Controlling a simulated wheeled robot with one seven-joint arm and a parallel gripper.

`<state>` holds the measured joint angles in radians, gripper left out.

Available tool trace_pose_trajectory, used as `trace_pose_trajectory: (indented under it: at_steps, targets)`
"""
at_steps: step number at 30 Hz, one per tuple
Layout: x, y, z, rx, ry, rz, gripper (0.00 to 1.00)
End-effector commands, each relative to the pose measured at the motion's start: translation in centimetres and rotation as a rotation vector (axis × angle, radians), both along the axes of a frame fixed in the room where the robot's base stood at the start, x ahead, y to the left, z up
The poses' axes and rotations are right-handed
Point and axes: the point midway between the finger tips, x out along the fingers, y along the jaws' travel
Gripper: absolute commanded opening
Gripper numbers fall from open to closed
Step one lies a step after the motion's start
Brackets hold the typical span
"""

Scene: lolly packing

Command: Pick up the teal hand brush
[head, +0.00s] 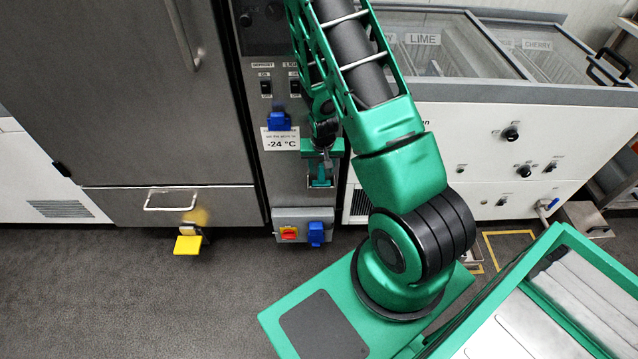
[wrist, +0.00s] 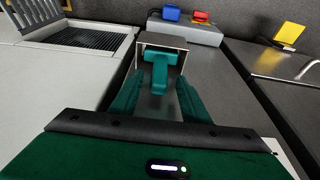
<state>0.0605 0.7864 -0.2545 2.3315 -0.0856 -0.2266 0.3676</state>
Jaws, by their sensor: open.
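The teal hand brush (wrist: 160,72) sits in a small open-fronted metal holder (wrist: 177,43) on the front of the dark cabinet. In the wrist view its wide part lies inside the holder and its narrow part points toward me. My gripper (wrist: 159,86) is open, its two teal fingers on either side of the narrow part, with a visible gap on each side. In the head view my gripper (head: 321,166) is at the cabinet's control panel, and a small teal part of the brush (head: 320,182) shows below it.
A yellow pedal (head: 188,243) stands to the left. A white freezer (head: 480,140) stands to the right. A green-edged tray (head: 500,335) fills the lower right. Dark floor is clear at lower left.

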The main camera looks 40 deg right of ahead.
Motion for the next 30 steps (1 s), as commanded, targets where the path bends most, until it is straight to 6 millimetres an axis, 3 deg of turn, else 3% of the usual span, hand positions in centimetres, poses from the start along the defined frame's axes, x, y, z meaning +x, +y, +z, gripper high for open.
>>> trace_pose_trajectory:
  at_steps: [6,14,19,20,30]
  targets:
    - [0.4,-0.2,-1.8,0.001,0.001,-0.001,0.42]
    - [0.5,-0.3,-1.9,0.000,0.000,-0.001,0.42]
    - [0.4,-0.3,-1.9,0.000,0.000,-0.001,0.04]
    - [0.4,-0.3,-1.9,0.000,0.000,-0.001,0.00]
    - [0.4,-0.2,-1.8,0.000,0.000,-0.001,0.00]
